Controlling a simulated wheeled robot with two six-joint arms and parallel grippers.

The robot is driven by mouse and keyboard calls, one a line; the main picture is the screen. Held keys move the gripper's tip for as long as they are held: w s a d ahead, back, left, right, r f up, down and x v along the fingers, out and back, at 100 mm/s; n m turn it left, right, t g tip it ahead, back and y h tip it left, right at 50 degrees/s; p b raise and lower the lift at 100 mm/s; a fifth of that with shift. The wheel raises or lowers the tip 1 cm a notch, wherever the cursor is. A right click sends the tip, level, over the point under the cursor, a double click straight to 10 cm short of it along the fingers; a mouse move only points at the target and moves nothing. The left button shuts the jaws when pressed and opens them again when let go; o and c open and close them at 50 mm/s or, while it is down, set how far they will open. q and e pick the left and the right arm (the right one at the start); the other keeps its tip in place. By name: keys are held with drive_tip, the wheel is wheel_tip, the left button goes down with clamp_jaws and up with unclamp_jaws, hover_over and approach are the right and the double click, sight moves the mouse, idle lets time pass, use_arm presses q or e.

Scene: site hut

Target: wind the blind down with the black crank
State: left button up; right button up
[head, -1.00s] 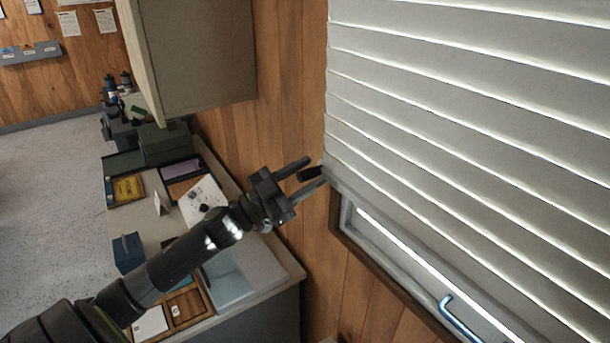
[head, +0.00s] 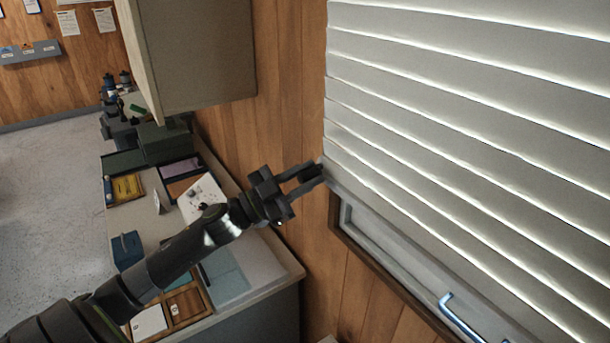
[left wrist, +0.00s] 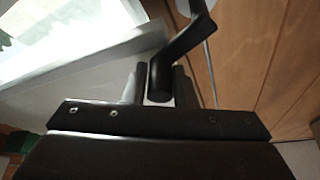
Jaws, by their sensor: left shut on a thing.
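The blind (head: 450,130) hangs over the window in the head view, its slats lowered over most of the pane. Its bottom edge is just above the lower window frame. The black crank (head: 310,172) is at the blind's left edge. In the left wrist view the crank's arm (left wrist: 190,38) rises to the upper right from its handle. My left gripper (head: 307,177) is shut on the crank's handle, with one finger on each side of it. My right gripper is in neither view.
A desk (head: 285,262) with papers, trays and a blue box (head: 127,250) stands below my left arm. A wall cabinet (head: 195,55) hangs above it. A blue window handle (head: 460,318) is on the lower frame. The floor at left is clear.

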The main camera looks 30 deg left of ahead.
use_arm(q)
drive_tip(key=m, duration=0.1)
drive_tip(key=f+m+g+h, duration=0.1)
drive_tip(key=m, duration=0.1)
drive_tip(key=f+m+g, duration=0.1)
drive_tip(key=shift+s+d+m+b, duration=0.1)
drive_tip(key=shift+d+m+b, duration=0.2)
drive_tip(key=shift+b, duration=0.1)
drive_tip(key=m, duration=0.1)
drive_tip(key=f+m+g, duration=0.1)
drive_tip(key=m, duration=0.1)
drive_tip(key=shift+f+h, duration=0.1)
drive_tip(key=shift+h, duration=0.2)
drive_tip(key=m, duration=0.1)
drive_tip(key=f+m+g, duration=0.1)
drive_tip(key=m+b, duration=0.1)
drive_tip(key=shift+a+f+m+g, duration=0.15)
drive_tip(key=shift+f+m+g, duration=0.15)
drive_tip(key=shift+m, duration=0.1)
drive_tip(key=shift+a+f+m+g+y+b, duration=0.15)
drive_tip(key=shift+f+m+g+y, duration=0.1)
drive_tip(key=shift+m, duration=0.35)
drive_tip(key=shift+a+f+m+g+y+b, duration=0.15)
drive_tip(key=shift+m+g, duration=0.1)
drive_tip(key=shift+m, duration=0.35)
drive_tip(key=shift+d, duration=0.1)
drive_tip(key=o, duration=0.9)
